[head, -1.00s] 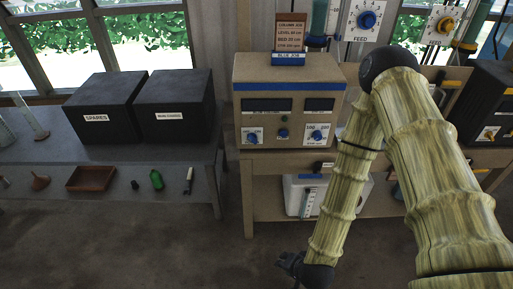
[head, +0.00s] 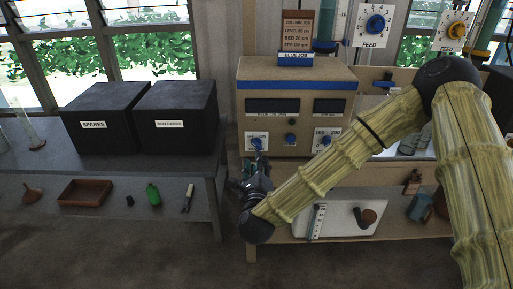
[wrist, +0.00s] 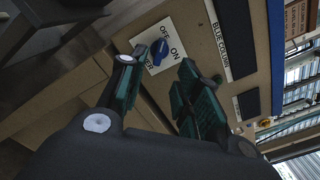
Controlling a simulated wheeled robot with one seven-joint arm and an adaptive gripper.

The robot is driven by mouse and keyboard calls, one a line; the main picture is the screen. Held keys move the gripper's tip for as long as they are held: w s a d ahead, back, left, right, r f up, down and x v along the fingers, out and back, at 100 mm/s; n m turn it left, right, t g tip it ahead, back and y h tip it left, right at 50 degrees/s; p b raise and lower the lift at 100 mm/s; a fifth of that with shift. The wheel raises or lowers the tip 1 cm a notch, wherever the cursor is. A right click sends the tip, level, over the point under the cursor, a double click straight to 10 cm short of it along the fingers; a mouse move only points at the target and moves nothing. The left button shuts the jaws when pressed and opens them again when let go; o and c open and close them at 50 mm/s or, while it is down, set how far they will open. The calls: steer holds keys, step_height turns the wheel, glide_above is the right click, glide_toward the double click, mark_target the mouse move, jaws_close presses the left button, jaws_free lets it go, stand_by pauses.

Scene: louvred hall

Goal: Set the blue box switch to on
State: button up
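The blue box is a beige cabinet (head: 300,80) with a blue stripe and a "BLUE COLUMN" label, on the bench ahead. Its switch is a blue knob (head: 257,144) on a white OFF/ON plate at the lower left of the front. In the wrist view the knob (wrist: 160,52) has its long side lying more toward OFF than ON, though the exact setting is hard to read. My gripper (head: 257,160) is just below and in front of the knob. In the wrist view my gripper (wrist: 158,62) is open, its fingers either side of the knob; contact cannot be told.
Black boxes marked SPARES (head: 100,118) and another label (head: 175,118) stand on the left bench. A white panel (head: 338,222) is on the shelf below.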

mark_target(256, 146)
steer(key=shift+w+f, duration=0.1)
steer(key=shift+w, duration=4.45)
jaws_close()
